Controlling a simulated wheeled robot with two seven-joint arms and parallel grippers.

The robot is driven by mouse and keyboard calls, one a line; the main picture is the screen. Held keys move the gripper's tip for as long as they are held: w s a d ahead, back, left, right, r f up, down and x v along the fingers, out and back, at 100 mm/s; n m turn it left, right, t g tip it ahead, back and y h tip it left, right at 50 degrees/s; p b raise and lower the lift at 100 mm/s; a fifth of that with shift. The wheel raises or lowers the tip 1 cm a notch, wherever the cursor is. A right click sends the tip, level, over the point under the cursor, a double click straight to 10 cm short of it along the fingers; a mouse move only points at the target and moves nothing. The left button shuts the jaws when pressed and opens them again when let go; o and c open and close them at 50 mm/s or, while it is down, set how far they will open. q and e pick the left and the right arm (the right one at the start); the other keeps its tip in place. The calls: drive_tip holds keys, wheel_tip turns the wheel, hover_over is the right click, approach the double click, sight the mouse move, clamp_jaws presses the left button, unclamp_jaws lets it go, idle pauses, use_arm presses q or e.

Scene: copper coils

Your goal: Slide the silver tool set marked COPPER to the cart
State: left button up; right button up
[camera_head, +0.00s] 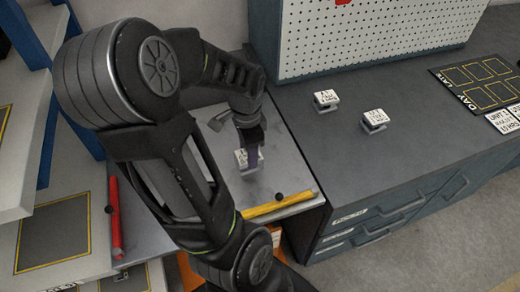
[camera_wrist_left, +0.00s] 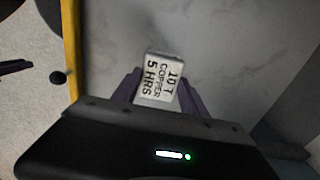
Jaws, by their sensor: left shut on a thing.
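The silver tool set marked COPPER (camera_wrist_left: 160,77) shows in the left wrist view with a white label reading "10 T COPPER 5 HRS". My left gripper (camera_wrist_left: 160,92) has its two purple fingers on either side of it and is shut on it. In the head view the tool set (camera_head: 241,160) is on the grey surface between the dark workbench and the blue shelving, partly hidden by my left gripper (camera_head: 252,152). The cart cannot be told for certain. My right gripper is not in view.
Two similar labelled silver sets, one (camera_head: 326,99) farther back and one (camera_head: 375,120) nearer, stand on the dark workbench (camera_head: 420,145). A yellow bar (camera_head: 277,206) edges the grey surface in front; a red bar (camera_head: 115,215) stands left. A marked board (camera_head: 480,85) lies at the right.

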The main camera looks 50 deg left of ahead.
use_arm(q)
drive_tip(key=s+a, duration=0.2)
drive_tip(key=s, duration=0.1)
drive_tip(key=s+a, duration=0.2)
drive_tip(key=s+a+b, duration=0.1)
drive_tip(key=s+a, duration=0.1)
drive_tip(key=s, duration=0.1)
drive_tip(key=shift+s+a, duration=0.25)
drive_tip(key=shift+s, duration=0.05)
drive_tip(key=shift+s+a, duration=0.4)
drive_tip(key=shift+s, duration=0.2)
drive_tip(key=shift+s+a, duration=0.25)
drive_tip(key=shift+s, duration=0.1)
drive_tip(key=o, duration=1.5)
drive_tip(key=shift+c, duration=0.2)
drive_tip(key=shift+r, duration=0.1)
drive_tip(key=shift+r+p, duration=1.95)
drive_tip(key=shift+r, duration=0.5)
drive_tip(key=shift+f, duration=0.1)
